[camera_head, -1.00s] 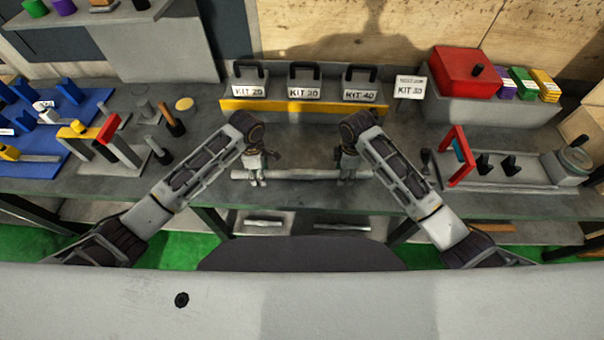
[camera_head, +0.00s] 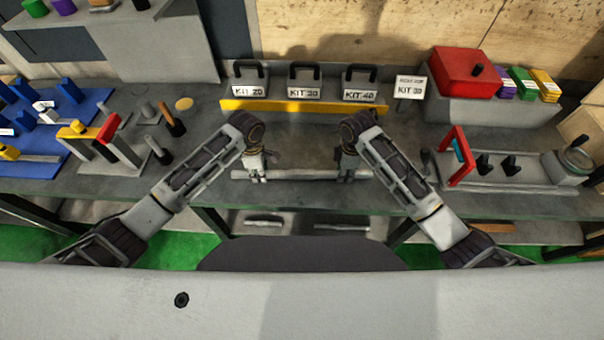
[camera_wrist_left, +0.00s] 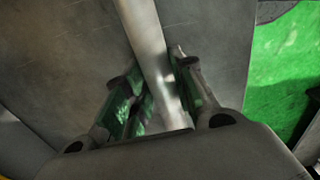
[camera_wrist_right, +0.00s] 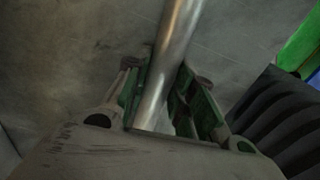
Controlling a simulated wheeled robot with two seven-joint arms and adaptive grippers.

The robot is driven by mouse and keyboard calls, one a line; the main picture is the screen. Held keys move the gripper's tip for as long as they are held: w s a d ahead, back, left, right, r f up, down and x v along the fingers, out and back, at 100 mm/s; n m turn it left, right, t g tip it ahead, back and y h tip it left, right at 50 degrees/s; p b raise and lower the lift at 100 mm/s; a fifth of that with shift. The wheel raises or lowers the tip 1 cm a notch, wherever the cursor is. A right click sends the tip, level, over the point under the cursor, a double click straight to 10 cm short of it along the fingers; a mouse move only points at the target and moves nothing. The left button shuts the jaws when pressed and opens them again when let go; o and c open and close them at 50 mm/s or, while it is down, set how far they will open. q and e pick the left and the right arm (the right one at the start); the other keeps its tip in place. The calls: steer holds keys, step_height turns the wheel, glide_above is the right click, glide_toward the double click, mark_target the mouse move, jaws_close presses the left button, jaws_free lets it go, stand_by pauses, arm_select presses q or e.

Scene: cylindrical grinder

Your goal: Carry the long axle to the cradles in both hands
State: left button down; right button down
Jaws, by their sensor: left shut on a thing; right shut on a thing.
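The long axle (camera_head: 302,174) is a pale metal bar lying crosswise between my two grippers near the bench's front edge. My left gripper (camera_head: 257,177) is shut on it near its left end. The left wrist view shows the bar (camera_wrist_left: 148,45) between the green-lined fingers (camera_wrist_left: 157,95). My right gripper (camera_head: 345,176) is shut on it near its right end, and the right wrist view shows the bar (camera_wrist_right: 178,35) between the fingers (camera_wrist_right: 160,90). I cannot tell whether the axle clears the bench. Two black upright supports, apparently the cradles (camera_head: 485,164) (camera_head: 509,165), stand on the fixture at right.
Labelled kit blocks (camera_head: 305,90) stand behind a yellow-edged ledge (camera_head: 300,105). Upright tools (camera_head: 172,122) stand at left. Bench between ledge and axle is clear.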

arm_select(q)
steer(key=shift+w+r, duration=0.15)
arm_select(e)
steer(key=shift+w+r, duration=0.15)
arm_select(q)
steer(key=shift+r, duration=0.15)
arm_select(e)
steer(key=shift+r, duration=0.15)
